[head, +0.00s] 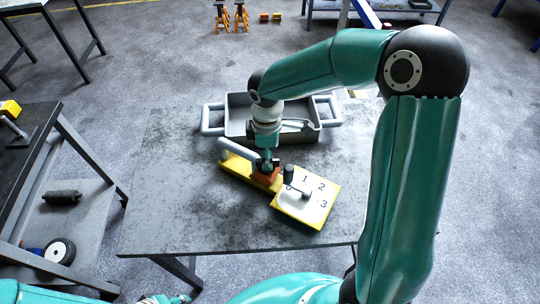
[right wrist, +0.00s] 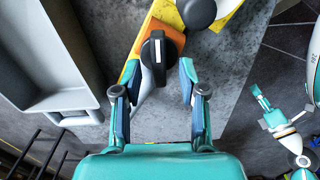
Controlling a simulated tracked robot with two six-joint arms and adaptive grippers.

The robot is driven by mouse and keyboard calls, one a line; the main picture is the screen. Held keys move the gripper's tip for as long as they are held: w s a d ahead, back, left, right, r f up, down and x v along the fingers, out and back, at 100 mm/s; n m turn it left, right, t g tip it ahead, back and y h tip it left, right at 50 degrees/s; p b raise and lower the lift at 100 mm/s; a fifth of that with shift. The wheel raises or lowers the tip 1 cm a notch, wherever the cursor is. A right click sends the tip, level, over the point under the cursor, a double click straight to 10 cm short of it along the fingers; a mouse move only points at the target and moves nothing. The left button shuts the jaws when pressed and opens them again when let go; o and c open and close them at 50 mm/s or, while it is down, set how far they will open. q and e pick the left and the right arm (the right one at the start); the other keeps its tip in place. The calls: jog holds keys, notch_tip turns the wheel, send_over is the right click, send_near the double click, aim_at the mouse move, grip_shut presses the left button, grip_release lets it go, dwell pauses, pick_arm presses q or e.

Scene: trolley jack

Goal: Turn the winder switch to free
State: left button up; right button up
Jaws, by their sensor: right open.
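The yellow winder (head: 238,170) lies on the grey table, with a white dial plate (head: 316,204) numbered 1, 2, 3 and a small crank. Its orange block (head: 270,181) carries the switch, a black knob (right wrist: 153,62) with a white line running up and down in the right wrist view. My right gripper (head: 266,162) is open over the block, pointing down. In the wrist view its fingers (right wrist: 158,75) stand on either side of the knob, with gaps showing. The gripper hides the knob in the head view. My left gripper (head: 165,299) shows only in part at the bottom edge.
A grey tray (head: 236,112) with light handles stands behind the winder and holds a grey tool. The table (head: 165,215) is bare to the left and front. A dark bench (head: 30,125) and a shelf with a wheel (head: 58,251) stand at the left.

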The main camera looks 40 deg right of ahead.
jog(key=shift+f, duration=1.05)
